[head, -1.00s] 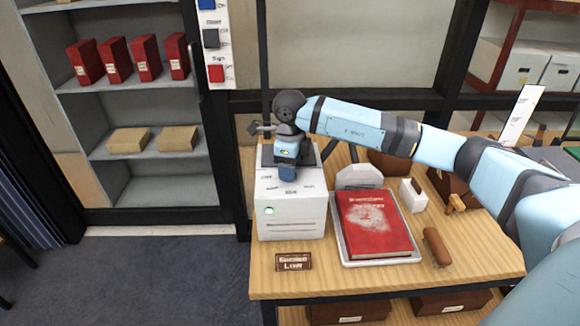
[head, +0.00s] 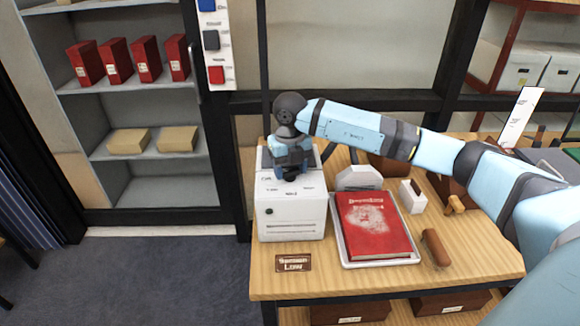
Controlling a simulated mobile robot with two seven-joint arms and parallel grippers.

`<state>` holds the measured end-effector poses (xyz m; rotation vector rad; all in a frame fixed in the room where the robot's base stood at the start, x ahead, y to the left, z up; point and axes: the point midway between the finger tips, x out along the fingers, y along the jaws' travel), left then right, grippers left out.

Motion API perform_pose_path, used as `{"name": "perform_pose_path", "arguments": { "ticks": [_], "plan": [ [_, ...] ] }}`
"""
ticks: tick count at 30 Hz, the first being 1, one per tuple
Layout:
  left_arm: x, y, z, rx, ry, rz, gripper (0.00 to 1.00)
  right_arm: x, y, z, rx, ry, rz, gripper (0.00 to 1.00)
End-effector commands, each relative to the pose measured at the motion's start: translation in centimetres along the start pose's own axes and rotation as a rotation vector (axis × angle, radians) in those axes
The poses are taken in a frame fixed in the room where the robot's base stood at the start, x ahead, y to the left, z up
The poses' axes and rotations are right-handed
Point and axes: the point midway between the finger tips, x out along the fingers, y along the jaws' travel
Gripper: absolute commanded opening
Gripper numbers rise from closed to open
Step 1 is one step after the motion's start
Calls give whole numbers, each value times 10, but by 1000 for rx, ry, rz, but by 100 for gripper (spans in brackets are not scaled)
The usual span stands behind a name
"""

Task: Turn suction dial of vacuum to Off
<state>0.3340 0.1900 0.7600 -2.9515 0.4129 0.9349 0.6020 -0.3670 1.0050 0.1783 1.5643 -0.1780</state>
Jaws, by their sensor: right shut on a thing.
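My right gripper (head: 291,177) points down on the top of the box, shut on the suction dial. The gripper hides the dial, so its pointer cannot be seen. Small labels are printed around the dial, too blurred to read surely. My left gripper is not in view.
A red book (head: 374,222) lies in a white tray (head: 383,265) right of the vacuum. A brown sign (head: 293,263) lies in front of the vacuum. A brown-handled tool (head: 435,247) lies at the right. Shelves with red boxes (head: 116,61) stand behind left.

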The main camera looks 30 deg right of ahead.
Motion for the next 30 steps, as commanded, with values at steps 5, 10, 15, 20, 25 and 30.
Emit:
{"name": "perform_pose_path", "arguments": {
  "ticks": [5,10,15,20,25,30],
  "plan": [
    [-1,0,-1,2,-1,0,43,-2,0,1,136,-3,0,32],
    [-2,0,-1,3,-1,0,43,-2,0,1,235,-3,0,32],
    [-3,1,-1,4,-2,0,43,-1,0,1,299,-2,1,32],
    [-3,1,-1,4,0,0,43,-1,0,1,330,-2,1,32],
    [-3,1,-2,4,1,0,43,-1,0,1,340,-3,1,32],
    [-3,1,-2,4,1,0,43,-1,0,1,341,-3,1,32]
  ]
}}
